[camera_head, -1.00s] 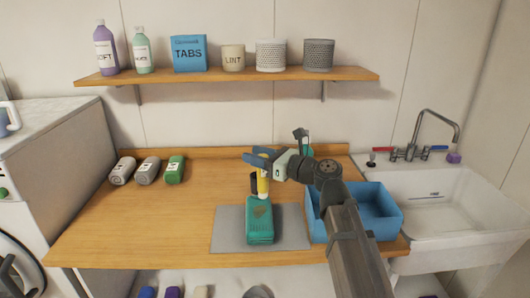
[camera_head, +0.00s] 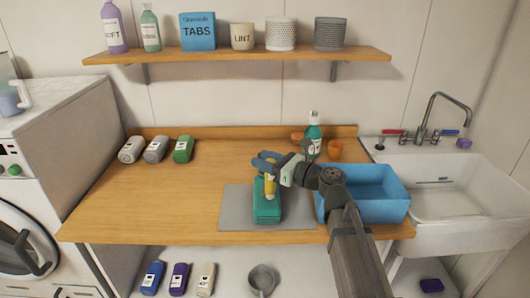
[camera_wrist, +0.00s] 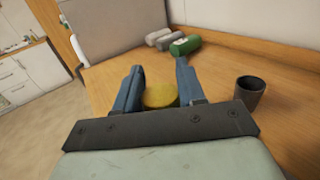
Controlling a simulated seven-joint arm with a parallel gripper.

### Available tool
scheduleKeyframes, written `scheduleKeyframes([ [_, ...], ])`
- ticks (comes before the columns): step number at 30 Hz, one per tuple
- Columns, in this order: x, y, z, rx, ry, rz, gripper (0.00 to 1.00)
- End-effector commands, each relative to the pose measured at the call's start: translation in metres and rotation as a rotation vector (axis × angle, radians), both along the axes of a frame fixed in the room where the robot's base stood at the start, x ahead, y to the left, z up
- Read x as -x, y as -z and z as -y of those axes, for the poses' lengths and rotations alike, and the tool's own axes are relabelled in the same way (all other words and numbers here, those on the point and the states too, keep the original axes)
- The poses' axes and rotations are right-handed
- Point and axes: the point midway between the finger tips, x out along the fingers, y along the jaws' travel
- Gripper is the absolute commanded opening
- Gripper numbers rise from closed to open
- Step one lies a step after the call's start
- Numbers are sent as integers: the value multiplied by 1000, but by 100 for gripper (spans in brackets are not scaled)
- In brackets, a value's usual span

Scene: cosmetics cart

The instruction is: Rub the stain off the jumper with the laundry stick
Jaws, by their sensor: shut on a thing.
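The green folded jumper (camera_head: 267,209) lies on a grey mat (camera_head: 236,208) on the wooden worktop. My gripper (camera_head: 266,165) is above the jumper's far part, its blue fingers shut on the yellow laundry stick (camera_head: 271,188). The stick is upright, and its lower end appears to be at the jumper's top surface; I cannot tell whether it touches. The stain is not distinguishable now, with the stick in front of that area. In the wrist view, the stick's round yellow end (camera_wrist: 160,95) shows between the fingers.
A blue bin (camera_head: 372,207) stands right of the mat, close under my arm. A teal bottle (camera_head: 313,138) and an orange cup (camera_head: 335,151) stand behind. A dark cup (camera_wrist: 249,92) is near the gripper in the wrist view.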

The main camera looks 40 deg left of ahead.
Motion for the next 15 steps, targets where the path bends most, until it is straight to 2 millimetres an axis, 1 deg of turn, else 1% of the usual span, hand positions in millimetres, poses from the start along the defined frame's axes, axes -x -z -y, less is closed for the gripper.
scheduleKeyframes([
  [1, -7, -1, -6, 0, 1, 1, 9],
  [15, -38, 0, -35, -1, 1, 2, 9],
])
